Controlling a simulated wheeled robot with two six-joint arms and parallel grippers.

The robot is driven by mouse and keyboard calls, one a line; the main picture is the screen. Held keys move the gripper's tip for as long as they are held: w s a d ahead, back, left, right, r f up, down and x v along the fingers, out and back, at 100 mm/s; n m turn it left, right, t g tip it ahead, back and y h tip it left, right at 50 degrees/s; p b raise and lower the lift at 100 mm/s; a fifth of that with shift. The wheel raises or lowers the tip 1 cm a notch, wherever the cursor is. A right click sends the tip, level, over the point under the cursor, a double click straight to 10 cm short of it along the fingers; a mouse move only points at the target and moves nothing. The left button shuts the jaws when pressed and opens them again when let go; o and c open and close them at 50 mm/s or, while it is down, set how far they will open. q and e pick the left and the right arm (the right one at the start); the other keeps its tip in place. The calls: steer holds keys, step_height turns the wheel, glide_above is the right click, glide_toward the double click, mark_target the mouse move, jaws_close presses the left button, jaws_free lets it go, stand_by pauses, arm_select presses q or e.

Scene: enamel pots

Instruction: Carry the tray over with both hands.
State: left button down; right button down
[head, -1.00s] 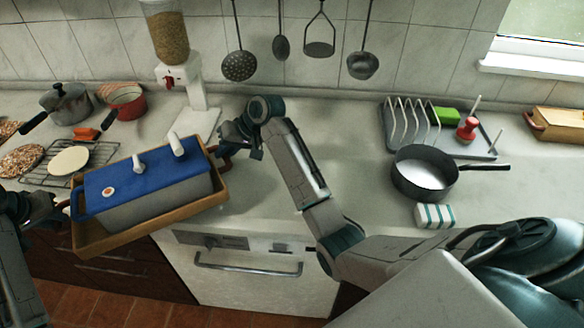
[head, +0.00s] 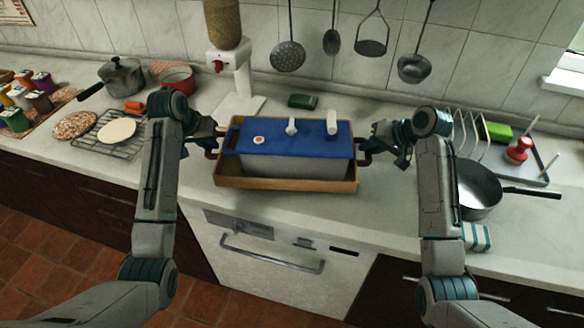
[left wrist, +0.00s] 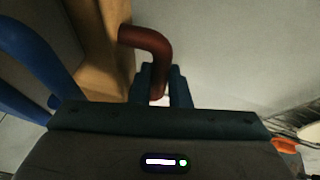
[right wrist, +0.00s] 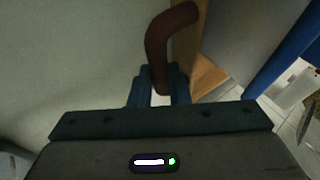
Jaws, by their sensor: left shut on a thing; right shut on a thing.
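The wooden tray (head: 285,186) is in the middle of the head view, roughly level at the counter's front. Whether it touches the counter I cannot tell. On it sits a grey box with a blue lid (head: 270,150) and two white upright pieces. My left gripper (head: 211,149) is shut on the tray's brown left handle, which shows between the fingers in the left wrist view (left wrist: 150,46). My right gripper (head: 369,151) is shut on the brown right handle, seen in the right wrist view (right wrist: 163,48).
A food dispenser (head: 235,75) and a green block (head: 302,101) stand behind the tray. A cooling rack (head: 110,140) and pots are left. A dark pan (head: 478,190), a striped sponge (head: 476,237) and a dish rack (head: 465,135) are close to my right arm.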

arm_select(q)
steer(key=shift+f, duration=0.15)
arm_select(e)
steer(key=shift+f, duration=0.2)
